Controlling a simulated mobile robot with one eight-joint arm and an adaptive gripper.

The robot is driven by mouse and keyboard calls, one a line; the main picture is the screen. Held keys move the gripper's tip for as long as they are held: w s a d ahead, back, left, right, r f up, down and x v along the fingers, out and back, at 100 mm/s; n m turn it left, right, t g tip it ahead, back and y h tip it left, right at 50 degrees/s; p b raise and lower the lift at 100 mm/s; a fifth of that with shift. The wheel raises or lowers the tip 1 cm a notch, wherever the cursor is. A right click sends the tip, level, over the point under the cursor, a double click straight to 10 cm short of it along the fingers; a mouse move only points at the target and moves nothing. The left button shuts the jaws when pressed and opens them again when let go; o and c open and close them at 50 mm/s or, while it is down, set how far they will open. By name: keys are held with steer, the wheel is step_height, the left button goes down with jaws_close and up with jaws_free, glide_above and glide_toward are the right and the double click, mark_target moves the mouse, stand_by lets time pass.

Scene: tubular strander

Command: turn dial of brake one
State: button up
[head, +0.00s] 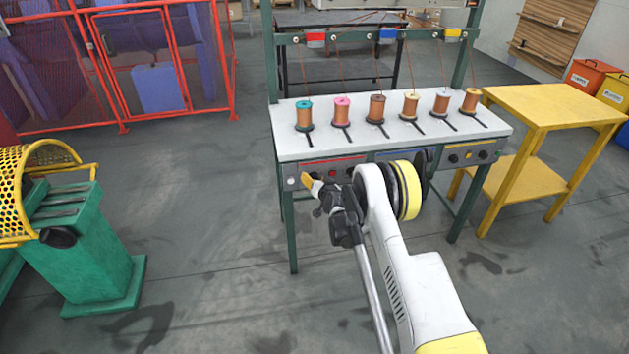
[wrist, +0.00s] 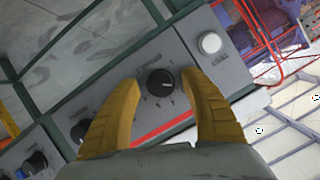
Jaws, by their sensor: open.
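A round black dial (wrist: 161,83) with a white pointer mark sits on the grey front panel (wrist: 185,57) beside a red stripe, in the middle of the wrist view. My gripper (wrist: 159,77) is open, with its two yellow fingers on either side of the dial. Gaps show between the fingers and the dial, and the fingers look apart from it. In the head view my gripper (head: 308,181) is at the left end of the panel below the table's front edge, and hides the dial there. The small print around the dial is unreadable.
A white button (wrist: 210,43) is beside the dial; another dark knob (wrist: 82,129) is partly behind a finger. Several copper spools stand on the white tabletop (head: 462,140). A yellow side table (head: 535,103) is at right, a green machine (head: 85,240) at left.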

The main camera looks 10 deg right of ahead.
jaws_close()
steer(key=shift+n+h, duration=1.1)
steer(key=shift+n, duration=0.5)
jaws_free()
steer(key=v, duration=1.2)
